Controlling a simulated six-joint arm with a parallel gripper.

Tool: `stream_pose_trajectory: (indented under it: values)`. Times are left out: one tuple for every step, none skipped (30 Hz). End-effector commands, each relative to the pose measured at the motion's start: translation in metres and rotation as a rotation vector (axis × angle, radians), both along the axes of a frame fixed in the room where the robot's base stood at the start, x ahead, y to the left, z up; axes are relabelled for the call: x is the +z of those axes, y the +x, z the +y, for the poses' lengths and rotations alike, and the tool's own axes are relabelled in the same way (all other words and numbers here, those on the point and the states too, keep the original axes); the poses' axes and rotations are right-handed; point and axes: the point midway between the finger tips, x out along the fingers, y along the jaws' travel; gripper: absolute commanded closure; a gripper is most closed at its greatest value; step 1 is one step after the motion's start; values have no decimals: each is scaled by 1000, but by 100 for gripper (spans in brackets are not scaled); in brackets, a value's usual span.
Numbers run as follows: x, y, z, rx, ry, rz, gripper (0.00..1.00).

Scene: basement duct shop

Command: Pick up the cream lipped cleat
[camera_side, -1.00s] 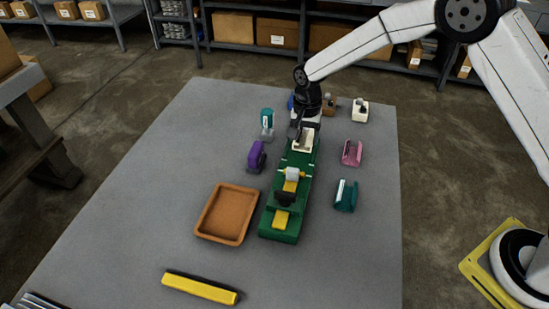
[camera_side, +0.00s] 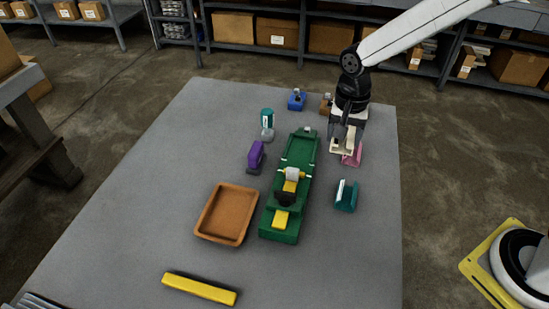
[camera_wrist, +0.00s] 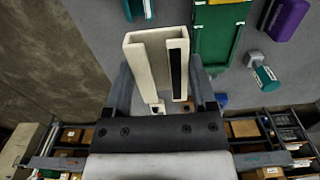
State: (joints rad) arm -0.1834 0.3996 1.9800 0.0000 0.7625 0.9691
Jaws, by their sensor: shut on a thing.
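The cream lipped cleat (camera_side: 341,149) is a pale channel with lips, and in the wrist view (camera_wrist: 140,72) a dark strip runs along its right lip. My gripper (camera_side: 346,137) is shut on it, with a finger on either side in the wrist view (camera_wrist: 159,80). The cleat is to the right of the green fixture (camera_side: 270,215), in front of the pink cleat (camera_side: 356,159) in the side view and partly hiding it. Its exact height above the table is hard to tell.
A teal cleat (camera_side: 346,196) stands nearer the camera. A purple piece (camera_side: 256,156), a teal-and-grey piece (camera_side: 267,122), a blue piece (camera_side: 297,100), an orange tray (camera_side: 203,233) and a yellow bar (camera_side: 199,288) lie elsewhere. The table's front right is clear.

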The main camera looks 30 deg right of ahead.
Motion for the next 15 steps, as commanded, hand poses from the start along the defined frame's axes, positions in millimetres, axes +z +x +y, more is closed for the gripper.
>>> stream_pose_trajectory:
  values:
    - [3, -4, 0, 0, 1, -2, 86]
    - [3, -5, -1, 0, 0, -1, 86]
    - [4, -8, -1, 0, 1, -1, 86]
    - [4, -9, -1, 0, 0, -1, 86]
    - [5, -10, -1, 0, 0, -1, 86]
    - [6, -11, -1, 0, 1, -2, 86]
    - [6, -12, -2, 0, 0, -1, 86]
    - [6, -12, -2, 0, 0, -1, 86]
    - [6, -13, -2, 0, 0, -1, 86]
    - [6, -13, -2, 0, 1, -1, 86]
    - [6, -13, -2, 0, 1, -1, 86]
    - [6, -14, -2, 0, 1, -1, 86]
    - [6, -14, -2, 0, 1, -1, 86]
    - [6, -14, -2, 0, 1, -1, 86]
    - [6, -13, -2, 0, 1, -1, 86]
